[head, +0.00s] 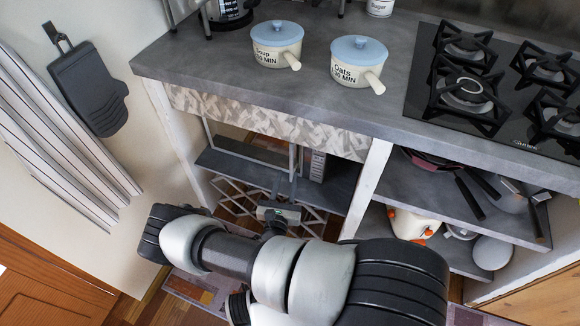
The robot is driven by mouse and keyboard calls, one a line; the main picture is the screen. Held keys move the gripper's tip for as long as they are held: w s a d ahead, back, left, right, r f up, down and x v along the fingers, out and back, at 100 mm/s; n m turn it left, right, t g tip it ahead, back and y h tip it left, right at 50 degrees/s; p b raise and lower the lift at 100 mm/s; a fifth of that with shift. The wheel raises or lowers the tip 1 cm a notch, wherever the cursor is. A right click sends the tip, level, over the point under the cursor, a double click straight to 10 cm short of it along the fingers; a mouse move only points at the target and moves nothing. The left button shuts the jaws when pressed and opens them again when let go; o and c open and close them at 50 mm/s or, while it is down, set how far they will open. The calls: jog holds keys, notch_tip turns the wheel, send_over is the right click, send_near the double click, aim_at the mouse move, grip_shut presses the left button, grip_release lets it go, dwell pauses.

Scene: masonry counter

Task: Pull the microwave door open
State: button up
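The microwave (316,166) sits on the upper shelf under the counter, left of the white post. Its control panel side shows at the right, and a pale door frame (250,154) with a vertical bar shows to the left. My gripper (284,186) is in front of the lower right part of the door, close to the vertical bar. The fingers are small and dark here, so I cannot tell whether they are apart, shut or touching the bar. The counter hides the microwave's top. I cannot tell for sure whether the door is ajar.
The counter (220,62) overhangs the microwave and carries two lidded pots (277,45) (357,64) and a gas hob (480,85). A white post (368,185) stands right of the microwave bay. Pans (470,190) lie on the right shelf. An oven mitt (88,88) hangs left.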

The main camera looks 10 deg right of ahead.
aim_at(291, 161)
jog(key=b+x, duration=0.1)
jog(key=x, duration=0.5)
jog(key=shift+c, duration=0.3)
grip_shut()
